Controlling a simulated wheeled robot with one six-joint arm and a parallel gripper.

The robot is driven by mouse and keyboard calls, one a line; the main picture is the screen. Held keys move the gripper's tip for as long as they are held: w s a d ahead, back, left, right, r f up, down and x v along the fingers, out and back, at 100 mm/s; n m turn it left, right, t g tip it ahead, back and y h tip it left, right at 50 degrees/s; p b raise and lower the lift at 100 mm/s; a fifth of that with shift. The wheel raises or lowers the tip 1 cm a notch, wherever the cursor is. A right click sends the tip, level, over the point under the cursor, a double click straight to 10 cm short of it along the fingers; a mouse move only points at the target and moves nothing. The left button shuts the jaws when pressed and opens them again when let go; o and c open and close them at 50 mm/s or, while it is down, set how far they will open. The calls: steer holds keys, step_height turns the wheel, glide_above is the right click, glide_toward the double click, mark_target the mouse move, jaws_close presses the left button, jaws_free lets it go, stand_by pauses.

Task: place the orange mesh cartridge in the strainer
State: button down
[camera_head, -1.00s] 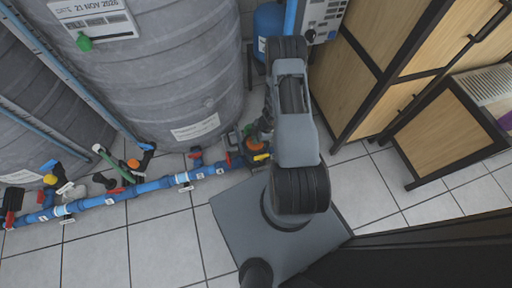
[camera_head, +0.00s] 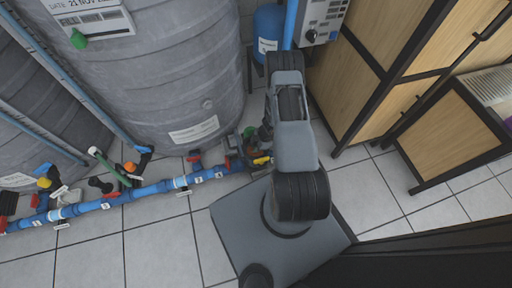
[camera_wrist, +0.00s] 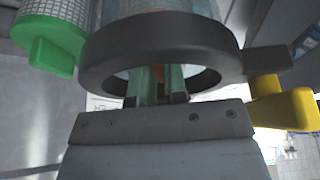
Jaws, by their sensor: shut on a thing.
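In the wrist view my gripper (camera_wrist: 158,92) has its green-faced fingers close together. They reach up into a black ring (camera_wrist: 105,66), which looks like the open lower rim of the strainer, with a clear bowl (camera_wrist: 165,8) above it. A small orange part (camera_wrist: 159,73), seemingly of the orange mesh cartridge, shows between the fingers. The rest of the cartridge is hidden by the ring and fingers, so I cannot tell how far inside it sits. In the head view the strainer area (camera_head: 256,145) is at the pipe's right end. My arm hides the gripper there.
A mesh cylinder with a green tab (camera_wrist: 52,57) is close at the wrist view's upper left. A yellow handle (camera_wrist: 283,103) is close at right. Large grey tanks (camera_head: 160,70) and a blue pipe (camera_head: 150,188) stand left. A wooden cabinet (camera_head: 350,90) stands right.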

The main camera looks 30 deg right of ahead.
steer(key=c, duration=1.1)
jaws_free()
steer(key=shift+f, duration=0.1)
steer(key=shift+c, duration=0.2)
